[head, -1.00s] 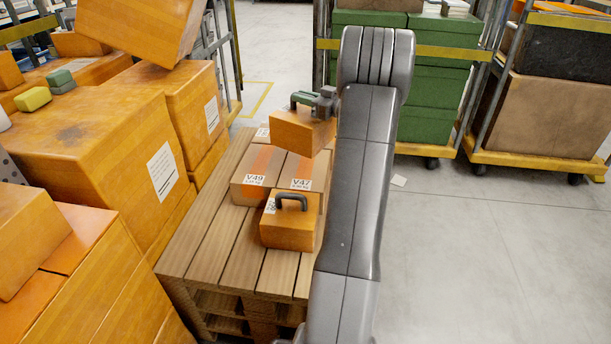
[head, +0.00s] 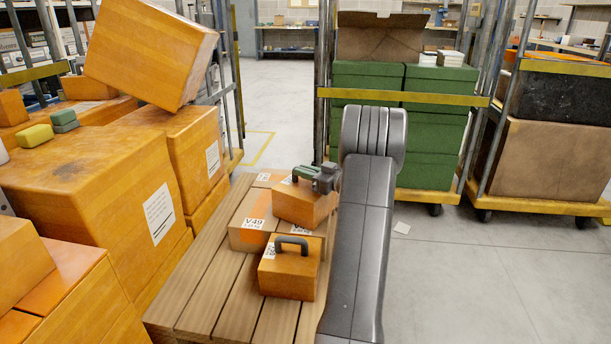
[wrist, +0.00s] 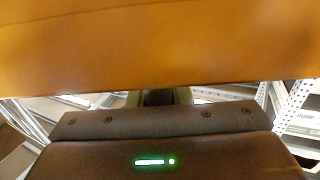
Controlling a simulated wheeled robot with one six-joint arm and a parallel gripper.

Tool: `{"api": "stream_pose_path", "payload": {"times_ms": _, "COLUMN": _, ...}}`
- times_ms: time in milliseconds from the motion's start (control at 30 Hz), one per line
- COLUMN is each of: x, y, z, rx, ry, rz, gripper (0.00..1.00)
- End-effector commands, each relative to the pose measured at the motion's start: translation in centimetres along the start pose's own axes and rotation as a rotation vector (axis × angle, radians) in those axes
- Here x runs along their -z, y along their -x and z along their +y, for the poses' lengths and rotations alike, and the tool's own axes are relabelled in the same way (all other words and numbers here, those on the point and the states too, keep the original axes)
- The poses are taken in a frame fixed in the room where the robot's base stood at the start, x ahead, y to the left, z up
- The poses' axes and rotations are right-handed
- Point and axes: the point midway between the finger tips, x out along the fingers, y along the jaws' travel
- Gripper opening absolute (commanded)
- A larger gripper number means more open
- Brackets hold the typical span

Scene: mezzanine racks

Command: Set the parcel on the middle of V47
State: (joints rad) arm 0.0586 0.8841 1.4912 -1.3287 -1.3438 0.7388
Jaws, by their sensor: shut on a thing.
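The parcel is an orange box (head: 301,205) with a green handle on top. My gripper (head: 318,178) is shut on that handle and holds the parcel roughly level. In the wrist view the parcel (wrist: 160,45) fills the upper part as an orange face. V47 (head: 300,229) is a brown carton on the wooden pallet; the parcel covers its top and most of its label in the head view. The parcel is over V47 and very low; I cannot tell whether they touch.
Carton V49 (head: 250,234) stands directly left of V47. An orange box with a grey handle (head: 290,270) stands in front of V47. Large orange boxes (head: 95,205) crowd the left. Wheeled racks with green crates (head: 436,130) stand behind. Floor at right is open.

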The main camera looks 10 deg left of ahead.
Motion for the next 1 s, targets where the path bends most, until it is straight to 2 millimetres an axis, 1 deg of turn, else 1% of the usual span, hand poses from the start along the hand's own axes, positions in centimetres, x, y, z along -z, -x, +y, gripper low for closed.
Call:
{"api": "stream_pose_path", "payload": {"times_ms": 100, "x": 0.2, "y": 0.0, "z": 0.0, "rx": 0.000, "ry": 0.002, "rz": 0.002, "gripper": 0.00}}
{"api": "stream_pose_path", "payload": {"times_ms": 233, "x": 0.0, "y": 0.0, "z": 0.0, "rx": 0.000, "ry": 0.001, "rz": 0.002, "gripper": 0.00}}
{"api": "stream_pose_path", "payload": {"times_ms": 267, "x": -0.1, "y": 0.0, "z": 0.0, "rx": 0.000, "ry": 0.000, "rz": 0.000, "gripper": 0.22}}
{"api": "stream_pose_path", "payload": {"times_ms": 300, "x": -0.1, "y": 0.0, "z": 0.0, "rx": 0.000, "ry": 0.000, "rz": 0.000, "gripper": 0.30}}
{"api": "stream_pose_path", "payload": {"times_ms": 367, "x": -0.1, "y": 0.0, "z": 0.0, "rx": 0.000, "ry": 0.000, "rz": 0.000, "gripper": 0.40}}
{"api": "stream_pose_path", "payload": {"times_ms": 600, "x": -0.1, "y": 0.0, "z": 0.0, "rx": 0.000, "ry": 0.000, "rz": 0.000, "gripper": 0.40}}
{"api": "stream_pose_path", "payload": {"times_ms": 700, "x": 0.3, "y": 0.1, "z": 0.0, "rx": -0.001, "ry": 0.001, "rz": 0.000, "gripper": 0.40}}
{"api": "stream_pose_path", "payload": {"times_ms": 767, "x": 0.3, "y": 0.7, "z": 0.1, "rx": -0.003, "ry": -0.001, "rz": 0.000, "gripper": 0.40}}
{"api": "stream_pose_path", "payload": {"times_ms": 867, "x": 0.4, "y": 2.4, "z": 0.1, "rx": -0.004, "ry": -0.001, "rz": -0.001, "gripper": 0.40}}
{"api": "stream_pose_path", "payload": {"times_ms": 1000, "x": 0.5, "y": 5.5, "z": 0.1, "rx": -0.005, "ry": -0.002, "rz": 0.000, "gripper": 0.40}}
